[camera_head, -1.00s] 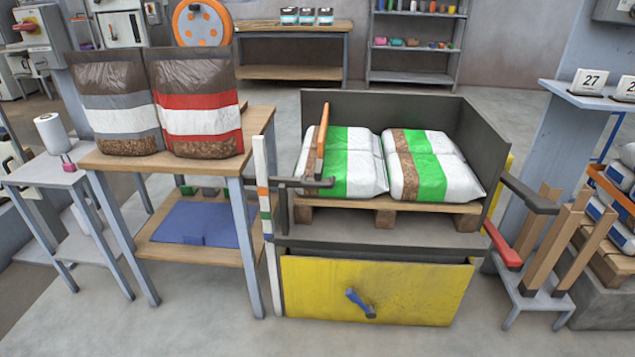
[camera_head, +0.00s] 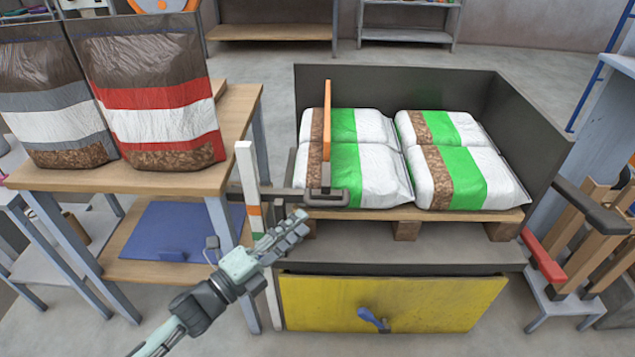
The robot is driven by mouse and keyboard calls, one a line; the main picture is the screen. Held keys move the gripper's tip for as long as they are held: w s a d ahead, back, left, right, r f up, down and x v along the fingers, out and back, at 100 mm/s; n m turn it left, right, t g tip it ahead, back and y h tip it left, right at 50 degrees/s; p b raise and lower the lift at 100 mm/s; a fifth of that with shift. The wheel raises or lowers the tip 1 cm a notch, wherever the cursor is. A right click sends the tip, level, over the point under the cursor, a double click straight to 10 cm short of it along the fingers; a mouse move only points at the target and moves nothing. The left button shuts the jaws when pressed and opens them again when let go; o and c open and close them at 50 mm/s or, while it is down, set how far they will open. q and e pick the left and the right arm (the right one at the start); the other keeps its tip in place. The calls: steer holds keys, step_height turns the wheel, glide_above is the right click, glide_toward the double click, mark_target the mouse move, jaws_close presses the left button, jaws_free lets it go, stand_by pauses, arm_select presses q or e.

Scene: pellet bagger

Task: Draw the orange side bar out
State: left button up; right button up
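The orange side bar (camera_head: 327,120) is a thin upright bar at the left side of the bagger's dark bin, in front of the white and green bags. A dark bracket (camera_head: 325,197) sits at its lower end and joins a dark horizontal arm running left. My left gripper (camera_head: 300,225) is below and a little left of the bracket, apart from the orange bar, pointing up and right. It is seen nearly edge-on, so its finger gap is unclear. Nothing shows held in it. My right gripper is out of view.
Bags (camera_head: 370,175) lie on a wooden pallet in the dark bin (camera_head: 400,85). A striped white post (camera_head: 246,180) stands left of my gripper. A wooden table (camera_head: 150,180) with tall pellet bags is at left. A yellow panel (camera_head: 420,305) with a blue handle is below.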

mark_target(326, 202)
arm_select(q)
steer(key=shift+w+d+r+m+g+h, duration=0.3)
steer(key=shift+d+r+m+h, duration=0.1)
steer(key=shift+d+r+m, duration=0.15)
steer(key=x, duration=0.6)
steer(key=shift+s+d+p, duration=0.1)
steer(key=shift+p, duration=0.3)
steer(key=shift+w+d+f, duration=0.1)
steer(key=shift+w+d, duration=0.15)
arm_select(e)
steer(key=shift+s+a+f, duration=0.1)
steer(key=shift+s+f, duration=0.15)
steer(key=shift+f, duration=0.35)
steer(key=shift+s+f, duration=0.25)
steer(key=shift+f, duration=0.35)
arm_select(q)
steer(key=shift+c, duration=0.5)
steer(key=c, duration=0.5)
jaws_close()
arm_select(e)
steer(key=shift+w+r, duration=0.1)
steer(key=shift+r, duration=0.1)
